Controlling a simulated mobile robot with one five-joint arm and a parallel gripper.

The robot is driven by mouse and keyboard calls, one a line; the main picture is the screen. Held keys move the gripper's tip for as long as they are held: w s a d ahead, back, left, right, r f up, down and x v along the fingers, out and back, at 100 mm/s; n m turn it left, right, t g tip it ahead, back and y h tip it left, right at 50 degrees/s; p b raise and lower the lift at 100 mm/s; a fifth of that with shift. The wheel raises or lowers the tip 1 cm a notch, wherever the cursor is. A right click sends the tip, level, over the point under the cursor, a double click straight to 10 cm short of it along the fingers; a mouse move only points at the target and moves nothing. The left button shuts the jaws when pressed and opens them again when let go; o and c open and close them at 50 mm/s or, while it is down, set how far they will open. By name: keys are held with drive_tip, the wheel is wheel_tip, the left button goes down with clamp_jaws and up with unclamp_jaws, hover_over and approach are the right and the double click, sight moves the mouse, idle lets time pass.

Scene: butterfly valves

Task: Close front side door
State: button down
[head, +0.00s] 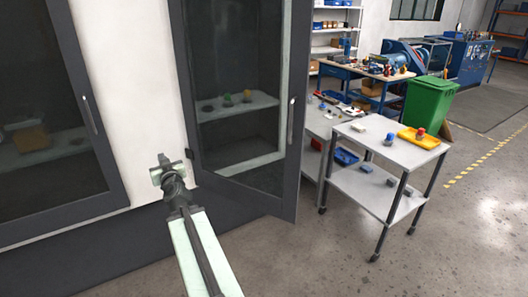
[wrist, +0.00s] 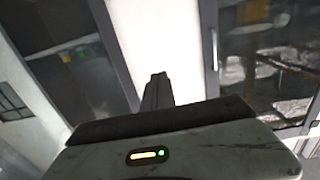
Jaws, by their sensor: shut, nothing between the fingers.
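The front side door (head: 240,100) is a dark-framed glass door on the right of the white machine. It stands partly open, swung outward, with its hinge side at left and its handle (head: 291,120) on the right edge. A shelf shows through the glass. My gripper (head: 163,170) is shut and empty, in front of the white panel just left of the door's lower hinge-side corner.
A second glass door (head: 50,110) at left is shut, with its own handle (head: 90,115). A grey cart (head: 385,150) with a yellow tray (head: 418,138) stands right of the open door. A green bin (head: 428,103) is behind. The floor in front of the cart is clear.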

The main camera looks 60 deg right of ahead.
drive_tip(key=s+d+f+m+g+h+b, duration=0.1)
drive_tip(key=s+d+m+g+h, duration=0.3)
drive_tip(key=s+d, duration=0.5)
drive_tip(key=s+d+f+m+g+h+b, duration=0.1)
drive_tip(key=s+d+m+g, duration=0.5)
drive_tip(key=s, duration=0.7)
drive_tip(key=s+d+f+m+g+h, duration=0.1)
drive_tip(key=s+d+m+g+h, duration=0.15)
drive_tip(key=s+d+g, duration=0.65)
drive_tip(key=t, duration=0.3)
approach(285, 143)
drive_tip(key=shift+n, duration=0.45)
drive_tip(key=d, duration=0.2)
drive_tip(key=s+d+r, duration=0.1)
drive_tip(key=d, duration=0.1)
drive_tip(key=s+d+r, duration=0.1)
drive_tip(key=d, duration=0.1)
drive_tip(key=shift+r, duration=0.15)
